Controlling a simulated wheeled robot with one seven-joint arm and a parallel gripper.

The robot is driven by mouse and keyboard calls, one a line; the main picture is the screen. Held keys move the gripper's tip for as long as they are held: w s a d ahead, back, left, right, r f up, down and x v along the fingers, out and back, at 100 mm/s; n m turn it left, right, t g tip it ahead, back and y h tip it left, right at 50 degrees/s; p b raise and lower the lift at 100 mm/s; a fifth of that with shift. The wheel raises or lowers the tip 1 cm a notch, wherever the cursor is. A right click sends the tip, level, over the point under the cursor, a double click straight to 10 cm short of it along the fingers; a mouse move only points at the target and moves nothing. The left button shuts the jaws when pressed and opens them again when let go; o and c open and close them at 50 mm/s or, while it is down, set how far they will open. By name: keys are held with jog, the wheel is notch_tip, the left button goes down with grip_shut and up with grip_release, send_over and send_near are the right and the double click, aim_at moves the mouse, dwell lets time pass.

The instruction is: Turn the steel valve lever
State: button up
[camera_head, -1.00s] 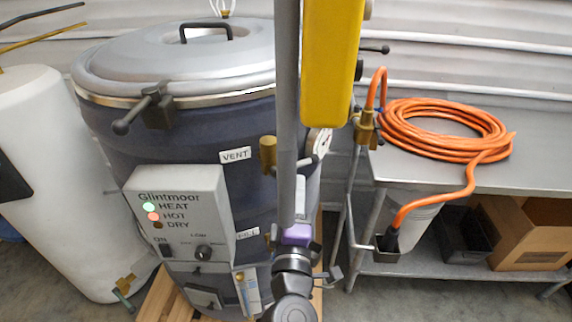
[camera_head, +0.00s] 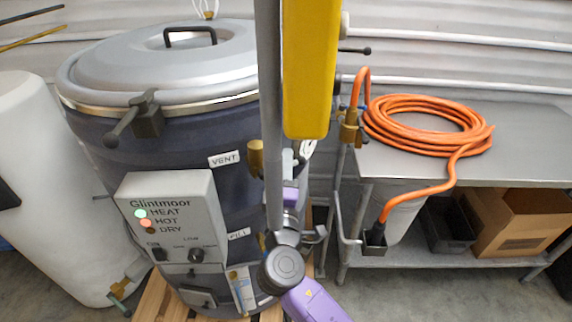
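The dark blue steel vessel (camera_head: 110,140) stands left of centre, with VENT and FILL labels on its front. A brass fitting (camera_head: 255,158) sits right of the VENT label. I cannot single out the steel valve lever with certainty; the area right of the labels is partly covered by my arm and a grey bar. My arm (camera_head: 281,268) reaches up in front of the vessel's right side, with purple parts (camera_head: 315,302). Its far end is largely hidden, so I cannot tell whether my gripper is open or touching anything.
A grey vertical bar (camera_head: 268,90) and a yellow block (camera_head: 310,70) cross the upper middle. At right, a steel table (camera_head: 540,150) carries a coiled orange hose (camera_head: 428,118). A cardboard box (camera_head: 515,220) is on its lower shelf. A white tank (camera_head: 40,180) stands at left.

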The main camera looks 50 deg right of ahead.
grip_shut()
dwell(1.3)
